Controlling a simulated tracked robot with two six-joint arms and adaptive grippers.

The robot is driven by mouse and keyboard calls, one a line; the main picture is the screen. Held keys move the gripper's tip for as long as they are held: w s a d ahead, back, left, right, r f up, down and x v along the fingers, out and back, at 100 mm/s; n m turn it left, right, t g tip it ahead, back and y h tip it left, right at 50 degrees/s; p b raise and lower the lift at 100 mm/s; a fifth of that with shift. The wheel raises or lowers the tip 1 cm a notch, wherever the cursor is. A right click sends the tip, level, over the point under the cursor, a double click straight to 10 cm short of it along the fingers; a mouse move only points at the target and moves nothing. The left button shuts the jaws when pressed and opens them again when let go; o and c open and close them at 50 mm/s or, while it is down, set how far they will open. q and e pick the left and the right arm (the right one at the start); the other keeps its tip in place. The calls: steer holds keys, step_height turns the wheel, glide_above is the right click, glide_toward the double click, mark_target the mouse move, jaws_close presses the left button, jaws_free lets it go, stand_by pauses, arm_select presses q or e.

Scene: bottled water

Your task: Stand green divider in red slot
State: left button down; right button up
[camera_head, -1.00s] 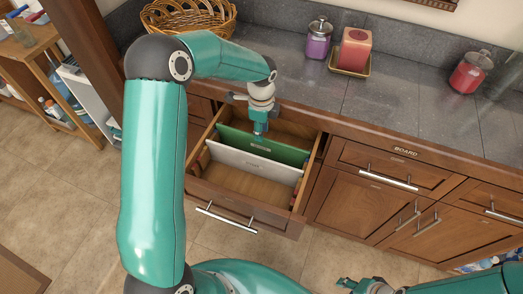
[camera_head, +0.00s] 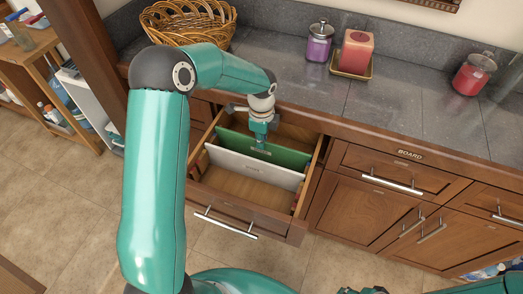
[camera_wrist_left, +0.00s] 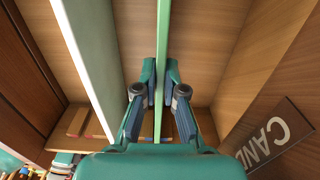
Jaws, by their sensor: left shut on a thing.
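The green divider (camera_head: 289,157) stands on edge across the open drawer (camera_head: 240,212), behind a white divider (camera_head: 250,169). My left gripper (camera_head: 261,147) reaches down into the drawer and is shut on the green divider's top edge. In the left wrist view, the two fingers (camera_wrist_left: 161,85) press on both sides of the thin green divider (camera_wrist_left: 163,35). The white divider (camera_wrist_left: 92,45) is to its left, apart from the fingers. The divider's lower edge is hidden, and I cannot make out the red slot clearly. My right gripper (camera_head: 372,290) barely shows at the bottom edge.
A wicker basket (camera_head: 188,22), a purple jar (camera_head: 319,42), a red candle (camera_head: 355,52) and a red jar (camera_head: 474,75) stand on the counter (camera_head: 400,95). Drawer walls are close around the left gripper. A label (camera_wrist_left: 272,138) shows in the left wrist view.

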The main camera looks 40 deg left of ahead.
arm_select(q)
steer(key=shift+r, duration=0.1)
step_height(320, 180, up, 12)
steer(key=p, duration=0.8)
steer(key=shift+p, duration=0.4)
stand_by(0.8)
stand_by(0.4)
steer(key=s+d+r+b, duration=0.1)
steer(key=s+b, duration=0.1)
steer(key=s, duration=0.4)
steer(key=s+d+r+b, duration=0.2)
steer(key=s+b, duration=0.1)
steer(key=s, duration=0.4)
steer(key=shift+s+d, duration=0.15)
steer(key=shift+s, duration=0.15)
steer(key=shift+r, duration=0.1)
steer(key=shift+f+b, duration=2.45)
steer(key=shift+f, duration=0.5)
steer(key=shift+f+b, duration=0.85)
steer(key=shift+f, duration=0.4)
